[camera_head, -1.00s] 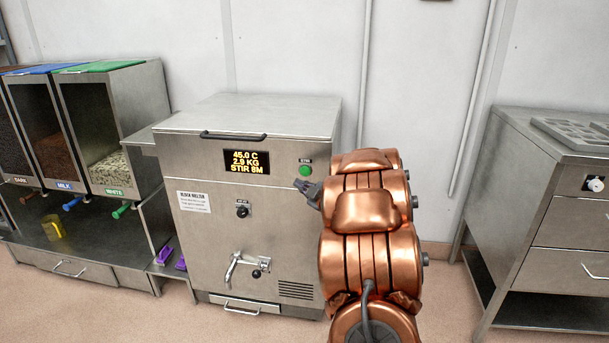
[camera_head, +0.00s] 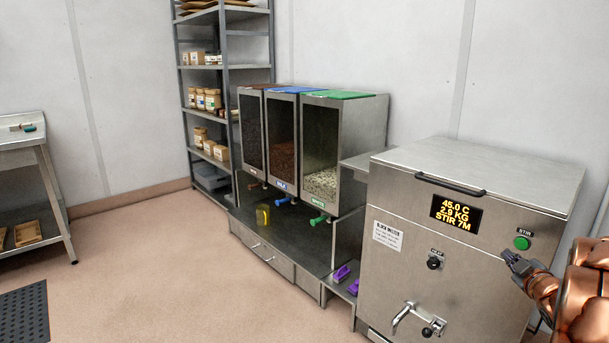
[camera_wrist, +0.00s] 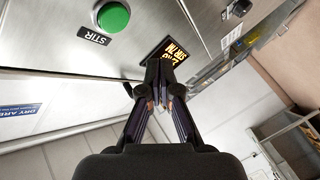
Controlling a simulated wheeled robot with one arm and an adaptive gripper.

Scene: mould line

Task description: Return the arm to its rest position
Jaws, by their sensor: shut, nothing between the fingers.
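My copper arm (camera_head: 583,290) reaches in from the right edge of the head view. My gripper (camera_head: 512,258) is just below the green STIR button (camera_head: 522,242) on the front of the block melter (camera_head: 470,275); I cannot tell the exact gap. In the wrist view my gripper (camera_wrist: 165,75) is shut and empty, its fingertips together over the lower edge of the display (camera_wrist: 170,55). The green button (camera_wrist: 113,16) shows at upper left there, apart from the fingers. The display in the head view (camera_head: 456,212) reads 45.0 C, 2.9 KG, STIR 7M.
The melter's tap (camera_head: 403,317) and heat knob (camera_head: 434,262) stick out from its front. Chocolate dispensers (camera_head: 345,150) stand left of it on a steel counter (camera_head: 290,238). A shelf rack (camera_head: 223,75) and a table (camera_head: 22,143) are farther left. The floor (camera_head: 150,270) between is clear.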

